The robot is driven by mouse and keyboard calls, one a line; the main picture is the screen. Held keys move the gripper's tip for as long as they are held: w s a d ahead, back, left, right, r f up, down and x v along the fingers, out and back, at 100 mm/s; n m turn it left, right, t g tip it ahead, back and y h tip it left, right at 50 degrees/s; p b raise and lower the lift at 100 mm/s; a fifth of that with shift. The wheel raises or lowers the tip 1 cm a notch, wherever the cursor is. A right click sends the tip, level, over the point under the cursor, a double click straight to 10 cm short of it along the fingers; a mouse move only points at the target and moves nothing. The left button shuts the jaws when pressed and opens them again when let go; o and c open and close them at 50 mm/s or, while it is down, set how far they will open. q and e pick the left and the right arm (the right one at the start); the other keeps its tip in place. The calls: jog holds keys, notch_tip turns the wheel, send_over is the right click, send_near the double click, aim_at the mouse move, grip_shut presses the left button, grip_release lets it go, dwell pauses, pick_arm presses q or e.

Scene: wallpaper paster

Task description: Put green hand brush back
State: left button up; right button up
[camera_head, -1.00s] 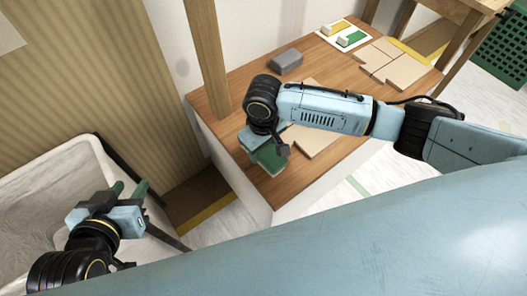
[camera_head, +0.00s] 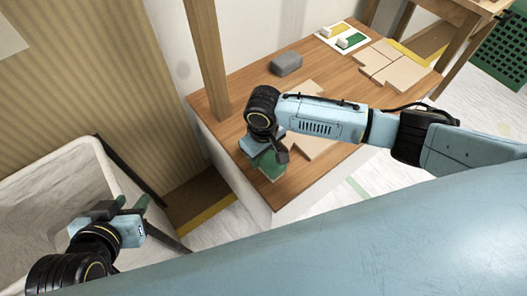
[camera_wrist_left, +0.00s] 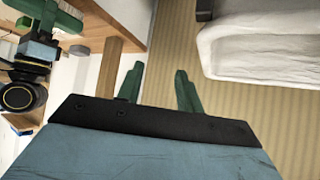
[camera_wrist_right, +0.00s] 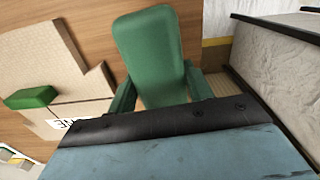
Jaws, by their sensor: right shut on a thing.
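The green hand brush (camera_head: 272,167) is at the near edge of the wooden tabletop, under my right gripper (camera_head: 269,152). In the right wrist view the brush (camera_wrist_right: 150,50) shows as a broad green slab between the fingers, and my right gripper (camera_wrist_right: 155,90) is shut on it. Whether the brush touches the tabletop is unclear. My left gripper (camera_head: 132,200) is open and empty over the white basin's edge. In the left wrist view my left gripper (camera_wrist_left: 158,88) has its green fingers apart with nothing between them.
A grey block (camera_head: 287,63), a yellow and green card (camera_head: 343,37) and tan boards (camera_head: 388,68) lie on the wooden table (camera_head: 235,112). A wooden post (camera_head: 207,60) stands at its left. A green block (camera_wrist_right: 32,97) lies on tan boards. The white basin (camera_head: 45,185) is left.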

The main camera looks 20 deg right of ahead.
jog(key=o, duration=1)
jog(key=shift+f, duration=0.1)
